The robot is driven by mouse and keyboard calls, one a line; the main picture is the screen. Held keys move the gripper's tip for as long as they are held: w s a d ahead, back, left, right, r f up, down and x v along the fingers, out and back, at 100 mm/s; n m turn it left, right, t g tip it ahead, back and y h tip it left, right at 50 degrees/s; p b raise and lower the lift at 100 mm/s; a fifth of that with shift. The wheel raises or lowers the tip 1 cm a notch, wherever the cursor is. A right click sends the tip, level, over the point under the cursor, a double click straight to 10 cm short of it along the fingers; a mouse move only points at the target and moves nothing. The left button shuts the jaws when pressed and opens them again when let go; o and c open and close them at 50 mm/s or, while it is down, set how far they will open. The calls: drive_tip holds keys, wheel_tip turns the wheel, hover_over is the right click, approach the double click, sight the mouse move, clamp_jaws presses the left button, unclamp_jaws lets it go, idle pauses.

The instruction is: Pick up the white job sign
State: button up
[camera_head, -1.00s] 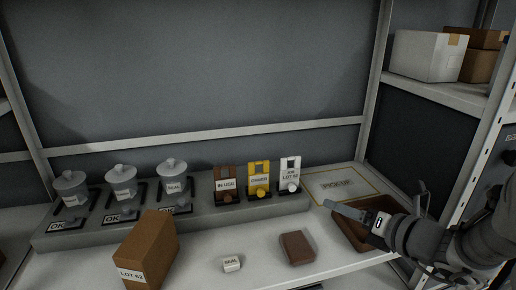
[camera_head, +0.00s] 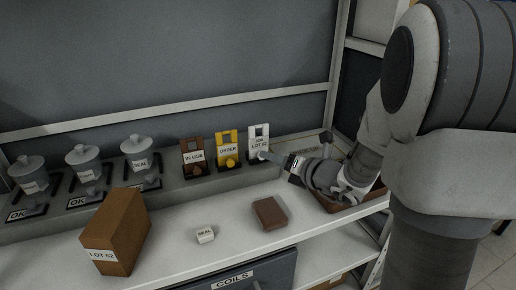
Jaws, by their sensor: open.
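The white job sign (camera_head: 258,139), marked with LOT 62 text, stands upright at the right end of a row of signs on the grey raised ledge. A yellow ORDER sign (camera_head: 228,149) and a brown IN USE sign (camera_head: 193,157) stand to its left. My gripper (camera_head: 268,156) is open, with its tips close to the lower front right of the white sign. Whether the fingers touch the sign or lie around its round knob cannot be told.
Several lidded grey pots (camera_head: 83,161) stand on the ledge at left. A LOT 62 box (camera_head: 118,232), a small SEAL block (camera_head: 205,235) and a brown block (camera_head: 269,213) sit on the white shelf. A brown tray (camera_head: 340,205) lies partly behind my arm.

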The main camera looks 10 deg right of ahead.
sight(260, 146)
drive_tip(key=x, duration=0.4)
drive_tip(key=shift+w+d+f, duration=0.1)
drive_tip(key=shift+f, duration=0.05)
clamp_jaws()
